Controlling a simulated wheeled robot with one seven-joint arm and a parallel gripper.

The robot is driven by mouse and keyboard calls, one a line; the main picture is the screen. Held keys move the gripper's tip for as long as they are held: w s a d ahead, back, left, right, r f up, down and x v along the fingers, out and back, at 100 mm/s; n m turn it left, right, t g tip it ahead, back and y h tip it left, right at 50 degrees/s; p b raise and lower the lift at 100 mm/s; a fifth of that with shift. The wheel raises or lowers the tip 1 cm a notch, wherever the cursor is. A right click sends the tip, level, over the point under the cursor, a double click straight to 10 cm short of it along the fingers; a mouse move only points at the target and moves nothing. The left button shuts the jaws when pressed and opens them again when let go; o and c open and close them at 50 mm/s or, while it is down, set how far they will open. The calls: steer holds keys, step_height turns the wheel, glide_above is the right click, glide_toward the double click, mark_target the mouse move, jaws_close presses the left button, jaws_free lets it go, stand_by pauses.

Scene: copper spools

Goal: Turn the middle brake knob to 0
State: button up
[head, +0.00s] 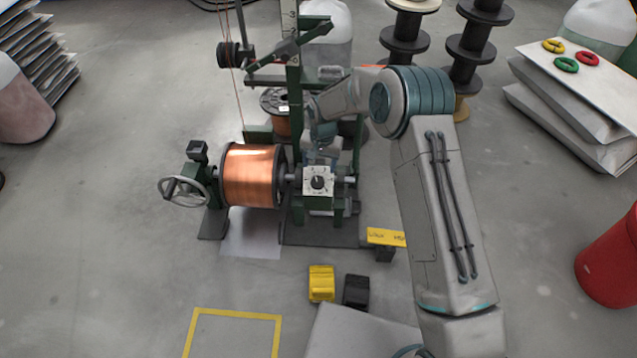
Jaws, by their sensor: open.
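One brake knob (318,182), small, round and black, sits on a white square dial plate on the green winding machine, right of the copper spool (248,176). The dial marks are too small to read, so I cannot tell its setting. I make out no other brake knob. My gripper (321,158) is open at the end of my arm, just above and behind the dial plate as seen here. Its fingertips are small and partly hidden, and I cannot tell whether they touch anything.
A handwheel (184,191) stands left of the spool. A yellow label (386,237) sticks out at the machine's right. Yellow (321,283) and black (356,291) pedal-like blocks lie on the floor in front. A red bin (612,258) stands far right.

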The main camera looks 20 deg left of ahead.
mark_target(318, 181)
steer(key=f, duration=0.2)
steer(key=f+b, duration=0.1)
steer(key=f, duration=0.2)
steer(key=f+b, duration=0.1)
steer(key=f, duration=0.2)
steer(key=shift+a+f, duration=0.25)
